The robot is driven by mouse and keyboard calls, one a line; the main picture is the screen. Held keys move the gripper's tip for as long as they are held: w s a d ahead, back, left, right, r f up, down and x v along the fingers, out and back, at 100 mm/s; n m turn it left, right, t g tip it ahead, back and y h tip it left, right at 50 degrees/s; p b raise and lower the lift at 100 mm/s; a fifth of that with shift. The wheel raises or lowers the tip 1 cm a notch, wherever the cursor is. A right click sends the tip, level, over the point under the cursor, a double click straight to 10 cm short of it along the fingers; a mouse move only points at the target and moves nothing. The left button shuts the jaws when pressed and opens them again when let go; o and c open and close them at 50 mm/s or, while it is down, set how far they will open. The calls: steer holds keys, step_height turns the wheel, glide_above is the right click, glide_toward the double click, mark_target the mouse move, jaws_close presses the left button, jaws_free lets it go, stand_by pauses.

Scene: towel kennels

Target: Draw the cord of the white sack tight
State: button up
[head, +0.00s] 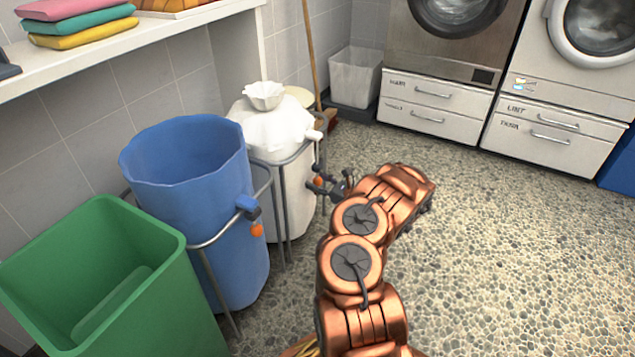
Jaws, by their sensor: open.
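The white sack (283,205) hangs in a grey metal stand behind the blue sack. Its top is drawn inward, with a small ruffled mouth (264,92) standing up. A white toggle (314,135) sticks out at its right rim. An orange bead (318,181) shows below the toggle, right at my gripper; I cannot tell whether they touch. My gripper (325,186) is open beside the right side of the white sack, with its fingers pointing left. The fingers are small and dark here, and the cord between toggle and bead is hard to make out.
A blue sack (196,200) stands open in its own stand, with a blue toggle (248,207) and orange bead (257,230). A green bin (150,300) is at front left. A shelf (150,40) holds folded towels. Washers stand at the back. The pebbled floor (500,240) at right is clear.

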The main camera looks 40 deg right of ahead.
steer(key=shift+s, duration=0.1)
steer(key=v, duration=1.2)
stand_by(0.4)
